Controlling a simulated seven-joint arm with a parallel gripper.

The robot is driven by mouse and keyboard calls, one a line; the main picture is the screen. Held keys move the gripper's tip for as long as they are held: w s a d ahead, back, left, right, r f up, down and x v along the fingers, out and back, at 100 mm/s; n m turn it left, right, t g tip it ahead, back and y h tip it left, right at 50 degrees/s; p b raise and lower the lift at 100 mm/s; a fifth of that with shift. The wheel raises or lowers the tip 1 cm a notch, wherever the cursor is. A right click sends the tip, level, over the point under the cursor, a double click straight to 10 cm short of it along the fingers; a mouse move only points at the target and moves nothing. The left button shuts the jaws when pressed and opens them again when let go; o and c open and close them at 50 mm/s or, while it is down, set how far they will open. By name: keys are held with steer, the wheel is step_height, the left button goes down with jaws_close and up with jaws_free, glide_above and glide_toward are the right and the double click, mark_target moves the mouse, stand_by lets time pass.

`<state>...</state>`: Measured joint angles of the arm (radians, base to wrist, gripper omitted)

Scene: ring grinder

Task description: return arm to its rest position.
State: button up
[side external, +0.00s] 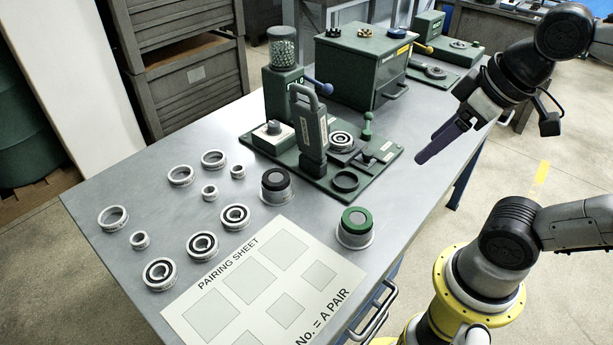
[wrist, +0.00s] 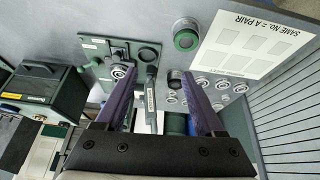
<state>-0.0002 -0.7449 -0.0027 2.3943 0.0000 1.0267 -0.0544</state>
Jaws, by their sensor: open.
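My arm reaches in from the right of the side external view.
The grey table (side external: 160,240) carries a green ring fixture (side external: 320,150), a green cabinet (side external: 362,65), several rings and bearings (side external: 235,217), black-topped (side external: 275,185) and green-topped (side external: 355,228) cups, and a pairing sheet (side external: 262,285). Open floor (side external: 540,160) lies right of the table.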

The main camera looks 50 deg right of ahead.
step_height(320, 180, down, 3)
steer(key=shift+w+r+m, duration=0.1)
steer(key=shift+w+m, duration=0.05)
steer(key=shift+m, duration=0.15)
stand_by(0.4)
steer(key=shift+c, duration=0.3)
